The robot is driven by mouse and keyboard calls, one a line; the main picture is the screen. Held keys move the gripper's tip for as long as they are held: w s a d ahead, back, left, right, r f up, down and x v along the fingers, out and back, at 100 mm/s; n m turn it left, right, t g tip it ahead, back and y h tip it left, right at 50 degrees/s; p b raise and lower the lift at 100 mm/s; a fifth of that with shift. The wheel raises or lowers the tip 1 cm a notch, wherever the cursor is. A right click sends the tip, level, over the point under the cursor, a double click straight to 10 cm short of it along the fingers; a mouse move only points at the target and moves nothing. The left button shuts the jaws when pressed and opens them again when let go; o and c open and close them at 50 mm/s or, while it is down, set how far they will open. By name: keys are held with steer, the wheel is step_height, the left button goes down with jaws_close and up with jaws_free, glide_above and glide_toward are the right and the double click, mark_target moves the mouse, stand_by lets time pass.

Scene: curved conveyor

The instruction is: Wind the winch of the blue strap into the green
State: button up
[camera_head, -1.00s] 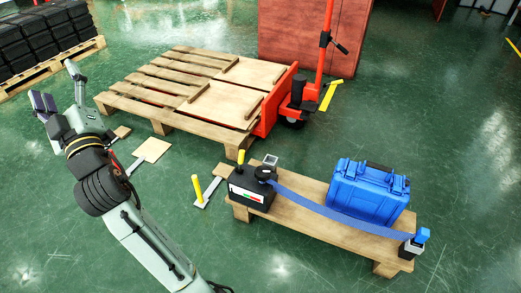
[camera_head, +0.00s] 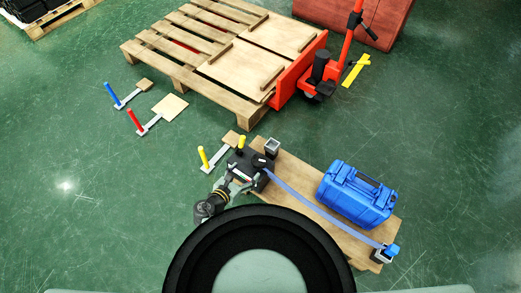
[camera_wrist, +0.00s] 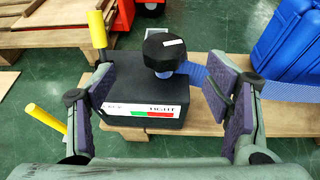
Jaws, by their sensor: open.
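The winch (camera_head: 262,178) is a black box at the left end of a low wooden board; the wrist view shows its front (camera_wrist: 125,95). A black knob (camera_wrist: 163,50) stands on top, with the blue strap (camera_wrist: 195,72) at its base. A yellow post (camera_wrist: 97,30) rises at its left. The strap (camera_head: 315,207) runs to a blue-capped post (camera_head: 391,249) at the right. My gripper (camera_wrist: 160,97) is open, its fingers apart on either side of the winch front, below the knob.
A blue case (camera_head: 355,196) sits on the board (camera_head: 310,168), behind the strap. Floor levers with yellow (camera_head: 204,158), red (camera_head: 133,120) and blue (camera_head: 111,92) handles stand left. A large pallet (camera_head: 175,55) and an orange pallet jack (camera_head: 318,70) are behind.

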mark_target(258, 161)
steer(key=b+x, duration=0.2)
steer(key=x, duration=0.1)
steer(key=b+x, duration=0.2)
steer(key=x, duration=0.1)
steer(key=b+x, duration=0.2)
steer(key=x, duration=0.1)
steer(key=shift+d+f, duration=0.35)
steer(key=shift+f, duration=0.05)
steer(key=shift+w+d, duration=0.25)
steer(key=shift+w, duration=0.3)
steer(key=shift+c, duration=0.3)
steer(key=c, duration=1.1)
